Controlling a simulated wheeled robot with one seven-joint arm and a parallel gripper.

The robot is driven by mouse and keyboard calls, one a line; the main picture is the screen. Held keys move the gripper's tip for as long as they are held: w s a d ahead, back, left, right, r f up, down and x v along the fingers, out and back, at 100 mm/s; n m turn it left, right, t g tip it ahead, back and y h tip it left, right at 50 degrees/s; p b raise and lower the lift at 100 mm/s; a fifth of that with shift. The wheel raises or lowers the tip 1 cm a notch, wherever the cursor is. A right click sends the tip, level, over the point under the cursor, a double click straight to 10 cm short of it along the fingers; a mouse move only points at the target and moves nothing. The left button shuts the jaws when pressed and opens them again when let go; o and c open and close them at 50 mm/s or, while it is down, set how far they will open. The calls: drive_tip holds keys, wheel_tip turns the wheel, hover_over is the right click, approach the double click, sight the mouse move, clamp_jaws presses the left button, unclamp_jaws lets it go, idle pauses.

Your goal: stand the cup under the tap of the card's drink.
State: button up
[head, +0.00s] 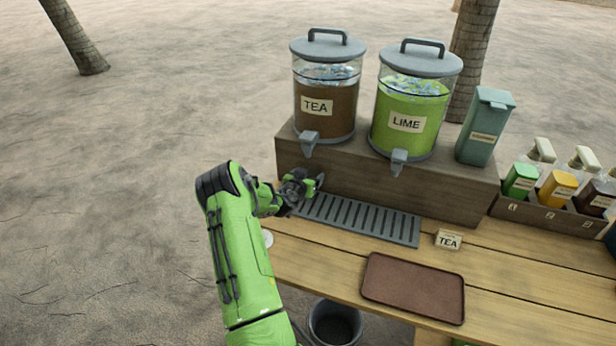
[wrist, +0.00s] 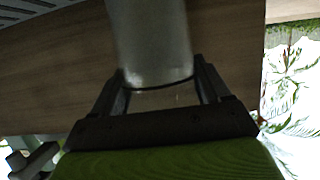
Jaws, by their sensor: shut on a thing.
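The card (head: 449,240) on the table reads TEA. The tea dispenser (head: 325,100), brown inside, stands on a wooden riser, with its grey tap (head: 309,140) at the front. The lime dispenser (head: 410,112), green inside, stands to its right with its own tap (head: 398,160). My gripper (head: 308,184) is by the left end of the slotted drip tray (head: 360,219), below the tea tap. In the wrist view it is shut on a pale, greyish cup (wrist: 150,40), which stands between the fingers. In the head view I cannot make out the cup clearly.
A brown tray (head: 413,288) lies at the front of the table. A teal canister (head: 484,127) stands on the riser's right end. A bottle rack (head: 545,213) is at the right. A small white round thing (head: 268,238) shows beside my arm. A bucket (head: 335,324) is below the table.

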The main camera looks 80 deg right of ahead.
drive_tip(key=shift+f, duration=0.2)
